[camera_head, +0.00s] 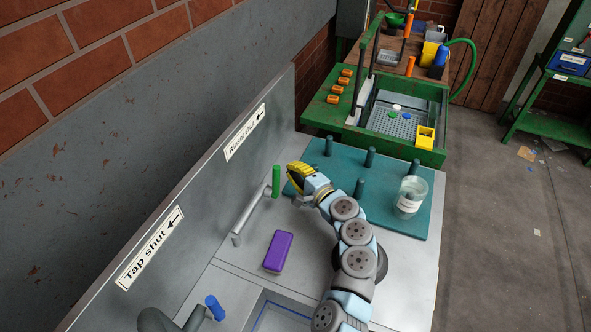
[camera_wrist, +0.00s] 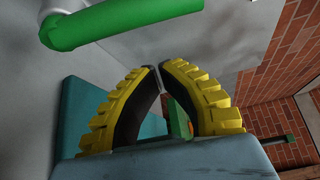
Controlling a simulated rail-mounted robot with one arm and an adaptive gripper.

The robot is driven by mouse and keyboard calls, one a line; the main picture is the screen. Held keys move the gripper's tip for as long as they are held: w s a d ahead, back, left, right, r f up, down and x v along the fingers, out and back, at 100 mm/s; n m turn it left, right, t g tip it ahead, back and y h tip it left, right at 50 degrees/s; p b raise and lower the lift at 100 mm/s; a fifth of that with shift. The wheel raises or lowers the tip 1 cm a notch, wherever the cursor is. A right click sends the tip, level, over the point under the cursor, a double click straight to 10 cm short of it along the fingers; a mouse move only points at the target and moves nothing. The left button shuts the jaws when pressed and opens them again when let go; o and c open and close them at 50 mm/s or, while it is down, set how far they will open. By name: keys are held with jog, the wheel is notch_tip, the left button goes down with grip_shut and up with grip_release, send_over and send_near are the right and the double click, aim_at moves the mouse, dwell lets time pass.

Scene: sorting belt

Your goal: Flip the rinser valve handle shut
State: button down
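The rinser valve handle (camera_head: 276,181) is a green bar standing upright at the far end of a grey pipe (camera_head: 252,212) beside the metal back panel. The sign "Rinser shut" (camera_head: 246,133) with an arrow is on the panel above it. My gripper (camera_head: 291,172), with yellow ribbed fingers, is just right of the handle, with nothing between the fingers. In the wrist view the fingertips (camera_wrist: 158,68) come together, and the green handle (camera_wrist: 120,22) crosses the upper left, outside the fingers. I cannot tell whether gripper and handle touch.
A purple block (camera_head: 278,252) lies on the counter near the pipe. A teal pegged mat (camera_head: 385,205) with a clear labelled jar (camera_head: 410,197) is on the right. A blue handle (camera_head: 215,307) is near the front, below the "Tap shut" sign (camera_head: 151,248). A green-framed station (camera_head: 322,112) stands behind.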

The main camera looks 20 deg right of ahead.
jog(key=shift+s+a+r, duration=0.15)
jog(key=shift+s+a, duration=0.25)
jog(key=shift+a, duration=0.25)
jog(key=shift+s+a+r, duration=0.1)
jog(key=shift+s+a, duration=0.3)
jog(key=shift+a, duration=0.25)
jog(key=shift+s+d+f, duration=0.1)
